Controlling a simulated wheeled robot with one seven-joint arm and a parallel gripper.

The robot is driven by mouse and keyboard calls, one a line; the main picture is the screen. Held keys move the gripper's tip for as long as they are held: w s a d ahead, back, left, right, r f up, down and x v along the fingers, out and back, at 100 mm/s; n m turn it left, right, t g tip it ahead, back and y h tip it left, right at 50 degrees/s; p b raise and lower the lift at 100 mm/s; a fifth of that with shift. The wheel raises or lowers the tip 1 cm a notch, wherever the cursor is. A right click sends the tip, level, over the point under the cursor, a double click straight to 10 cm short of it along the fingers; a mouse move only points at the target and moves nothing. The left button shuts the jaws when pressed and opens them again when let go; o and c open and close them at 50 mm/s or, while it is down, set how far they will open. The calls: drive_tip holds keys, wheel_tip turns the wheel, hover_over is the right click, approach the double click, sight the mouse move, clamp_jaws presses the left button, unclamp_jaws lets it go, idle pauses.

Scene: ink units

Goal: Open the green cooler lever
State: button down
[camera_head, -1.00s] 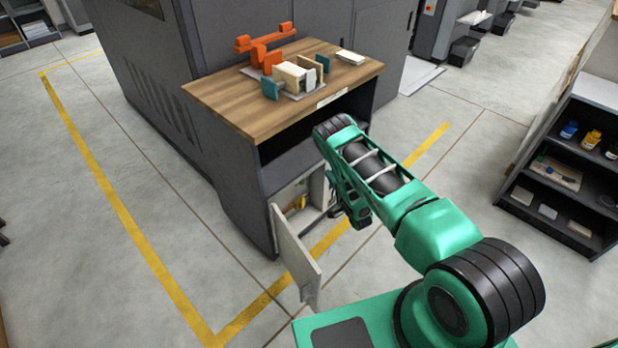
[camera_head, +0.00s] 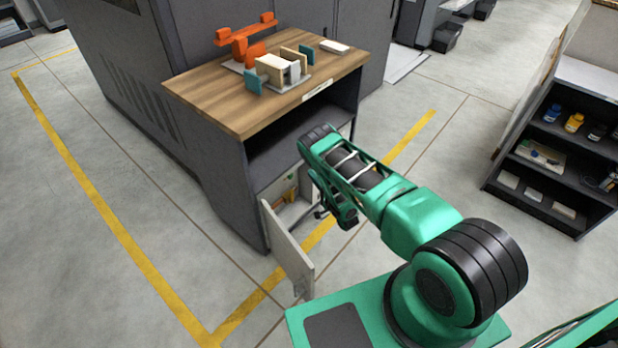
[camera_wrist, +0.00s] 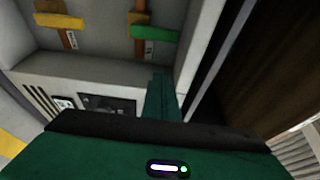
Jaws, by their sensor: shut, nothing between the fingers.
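The green lever (camera_wrist: 155,33) lies crosswise over a brown vertical pipe in the upper middle of the wrist view, inside the low compartment. My gripper (camera_wrist: 162,95) shows there as a narrow dark green finger, shut and empty. It is below the green lever in the picture, with a visible gap between them. In the head view my gripper (camera_head: 320,212) is at the right side of the compartment opening, partly hidden by my arm.
A yellow lever (camera_wrist: 60,20) sits on a similar pipe to the left of the green one. The compartment's pale door (camera_head: 287,250) hangs open toward me. A wooden-topped bench (camera_head: 215,95) is above. Dark shelves (camera_head: 545,190) stand at the right. Floor to the left is clear.

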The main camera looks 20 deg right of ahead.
drive_tip(key=w+a, duration=0.2)
drive_tip(key=w, duration=0.6)
drive_tip(key=shift+s+a, duration=0.55)
drive_tip(key=shift+a, duration=0.2)
drive_tip(key=shift+s+a, duration=0.5)
drive_tip(key=shift+a, duration=0.25)
drive_tip(key=shift+a, duration=0.15)
